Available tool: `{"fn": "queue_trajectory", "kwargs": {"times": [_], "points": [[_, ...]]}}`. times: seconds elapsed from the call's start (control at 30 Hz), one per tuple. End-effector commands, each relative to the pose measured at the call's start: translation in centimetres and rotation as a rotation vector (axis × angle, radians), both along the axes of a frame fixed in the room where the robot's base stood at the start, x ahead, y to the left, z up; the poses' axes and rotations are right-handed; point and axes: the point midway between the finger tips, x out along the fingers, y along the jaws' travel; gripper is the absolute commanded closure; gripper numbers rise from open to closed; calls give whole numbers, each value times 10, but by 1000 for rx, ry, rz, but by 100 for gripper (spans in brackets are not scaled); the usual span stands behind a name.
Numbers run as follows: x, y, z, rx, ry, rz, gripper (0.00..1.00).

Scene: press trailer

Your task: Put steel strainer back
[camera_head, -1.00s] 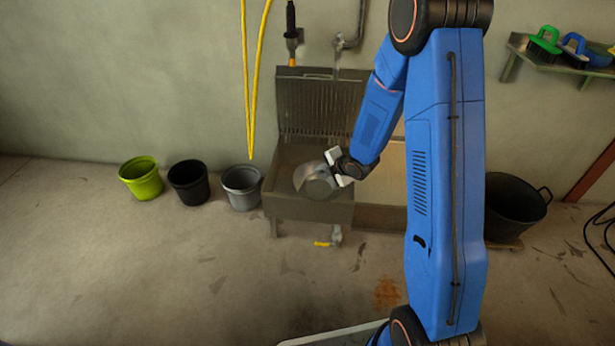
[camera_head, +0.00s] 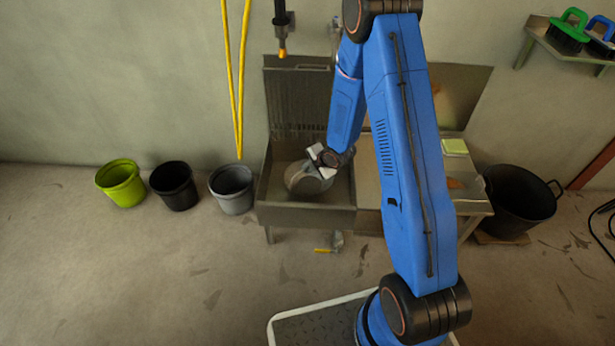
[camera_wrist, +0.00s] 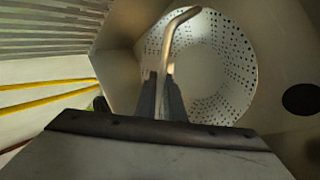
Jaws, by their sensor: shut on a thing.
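The steel strainer (camera_head: 301,182) is a perforated metal bowl at the sink basin in the head view. In the wrist view its holed bowl (camera_wrist: 222,62) fills the upper right, with a bent metal handle rising in front. My gripper (camera_head: 319,159) is shut on the strainer's handle; its fingers (camera_wrist: 162,92) pinch it in the wrist view. The bowl is within the outline of the sink (camera_head: 270,186). Whether it touches the basin floor, I cannot tell.
A dark round opening (camera_wrist: 302,98) shows beside the bowl. A yellow hose (camera_head: 236,100) hangs left of the sink. Green (camera_head: 122,184), black (camera_head: 174,187) and grey (camera_head: 232,188) buckets stand on the floor at left. A large black tub (camera_head: 520,202) stands at right.

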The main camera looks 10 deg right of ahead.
Motion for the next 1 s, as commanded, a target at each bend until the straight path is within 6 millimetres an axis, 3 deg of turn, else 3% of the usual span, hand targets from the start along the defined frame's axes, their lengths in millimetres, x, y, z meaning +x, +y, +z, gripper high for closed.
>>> {"fn": "queue_trajectory", "kwargs": {"times": [0.27, 0.53, 0.77, 0.8, 0.87, 1.0], "points": [[0, 0, -15, 1, -1, -1, 100], [0, 0, -45, 0, 0, 0, 100], [1, 0, -48, 1, -2, 0, 100], [0, 0, -48, 0, -1, 0, 87], [0, 0, -48, 0, -1, 0, 73], [0, 0, -48, 0, -1, 0, 73]]}}
